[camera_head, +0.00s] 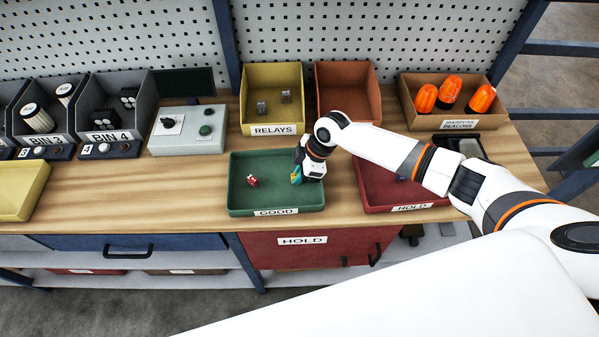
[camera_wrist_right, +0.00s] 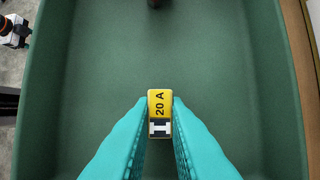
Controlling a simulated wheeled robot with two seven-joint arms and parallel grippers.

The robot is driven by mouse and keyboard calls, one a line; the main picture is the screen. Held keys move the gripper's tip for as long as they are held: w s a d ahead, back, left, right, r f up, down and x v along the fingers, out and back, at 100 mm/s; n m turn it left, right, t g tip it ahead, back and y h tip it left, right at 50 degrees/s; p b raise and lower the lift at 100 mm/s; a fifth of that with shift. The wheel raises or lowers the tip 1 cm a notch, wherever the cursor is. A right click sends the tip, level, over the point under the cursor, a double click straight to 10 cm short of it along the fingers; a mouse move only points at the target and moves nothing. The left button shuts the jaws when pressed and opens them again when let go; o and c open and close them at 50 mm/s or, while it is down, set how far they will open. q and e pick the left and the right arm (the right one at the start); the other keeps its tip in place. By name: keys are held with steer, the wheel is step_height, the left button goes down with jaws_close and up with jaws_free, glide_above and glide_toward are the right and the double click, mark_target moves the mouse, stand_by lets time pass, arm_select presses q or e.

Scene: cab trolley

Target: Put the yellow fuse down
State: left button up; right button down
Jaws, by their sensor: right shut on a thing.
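The yellow fuse (camera_wrist_right: 160,106), marked 20 A, is pinched between the teal fingertips of my right gripper (camera_wrist_right: 160,125) in the wrist view. In the head view my right gripper (camera_head: 297,176) points down inside the outline of the green tray (camera_head: 275,211) labelled GOOD, at its right side. The wrist view shows the green tray floor (camera_wrist_right: 220,60) beneath the fuse. I cannot tell whether the fuse touches the floor. A small red part (camera_head: 252,181) lies in the left half of the tray.
The red tray (camera_head: 440,202) labelled HOLD stands just right of the green one, partly behind my right arm. The yellow RELAYS bin (camera_head: 272,110) and an orange-brown bin (camera_head: 345,95) stand behind. A grey switch box (camera_head: 188,143) is at the back left. Bare wood lies left of the green tray.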

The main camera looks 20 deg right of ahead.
steer(key=c, duration=1.4)
jaws_free()
steer(key=shift+c, duration=0.2)
steer(key=shift+r+p, duration=0.35)
steer(key=shift+p, duration=0.05)
steer(key=b+v, duration=0.4)
steer(key=v, duration=0.7)
steer(key=shift+d+r, duration=0.25)
steer(key=shift+r, duration=0.05)
steer(key=shift+s, duration=0.1)
